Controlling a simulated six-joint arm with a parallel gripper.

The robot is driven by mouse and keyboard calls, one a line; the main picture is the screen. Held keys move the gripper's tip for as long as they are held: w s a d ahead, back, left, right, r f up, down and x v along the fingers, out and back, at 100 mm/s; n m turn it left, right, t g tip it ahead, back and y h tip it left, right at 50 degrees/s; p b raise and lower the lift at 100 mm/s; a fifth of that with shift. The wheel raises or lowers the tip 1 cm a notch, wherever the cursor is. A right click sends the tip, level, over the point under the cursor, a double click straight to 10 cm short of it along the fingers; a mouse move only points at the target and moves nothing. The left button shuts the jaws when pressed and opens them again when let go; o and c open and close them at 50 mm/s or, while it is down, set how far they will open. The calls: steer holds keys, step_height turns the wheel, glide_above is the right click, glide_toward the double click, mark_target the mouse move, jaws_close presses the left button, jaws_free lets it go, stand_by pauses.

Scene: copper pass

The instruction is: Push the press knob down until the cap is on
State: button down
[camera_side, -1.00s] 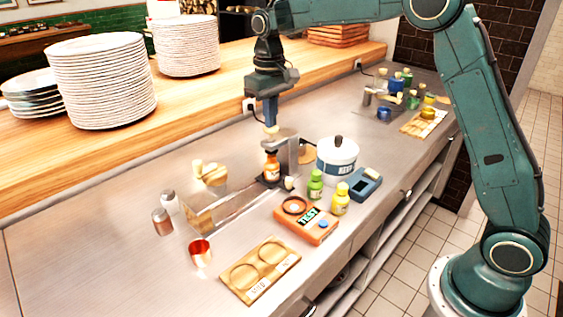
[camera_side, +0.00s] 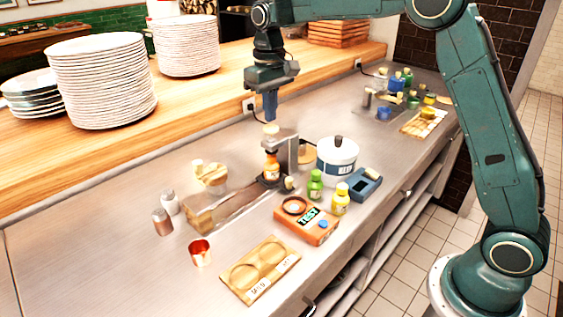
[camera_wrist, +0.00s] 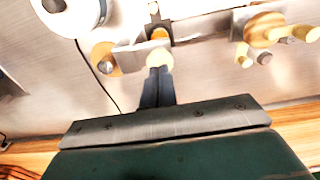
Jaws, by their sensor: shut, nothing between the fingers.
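The press (camera_side: 293,152) stands on the steel counter, with its pale round knob (camera_side: 271,129) on top. An orange bottle (camera_side: 271,168) stands upright under the press head. Whether its cap is seated is too small to tell. My gripper (camera_side: 270,118) is shut and empty, pointing down just above the knob, with a small gap in the side view. In the wrist view, my shut fingertips (camera_wrist: 158,70) line up with the knob (camera_wrist: 160,58), and the orange bottle (camera_wrist: 159,34) shows beyond it.
Green (camera_side: 315,186) and yellow (camera_side: 340,199) bottles, a white-and-blue pot (camera_side: 337,160) and an orange tester (camera_side: 306,224) stand right of the press. A copper cup (camera_side: 200,253) and a wooden tray (camera_side: 243,284) are in front. Stacked plates (camera_side: 101,85) sit on the back ledge.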

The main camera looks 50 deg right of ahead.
steer(key=shift+r, duration=0.1)
steer(key=shift+r, duration=2.4)
steer(key=s+r+t, duration=0.1)
steer(key=s+r, duration=0.2)
steer(key=s, duration=0.6)
steer(key=s+r+t, duration=0.2)
steer(key=s+r, duration=0.1)
steer(key=s, duration=0.5)
steer(key=s+f+t, duration=0.1)
steer(key=s+f, duration=0.3)
steer(key=s, duration=0.4)
steer(key=s+d+f+t, duration=0.1)
steer(key=s+f, duration=0.3)
steer(key=s, duration=0.4)
steer(key=shift+s+t, duration=0.3)
steer(key=shift+s, duration=0.05)
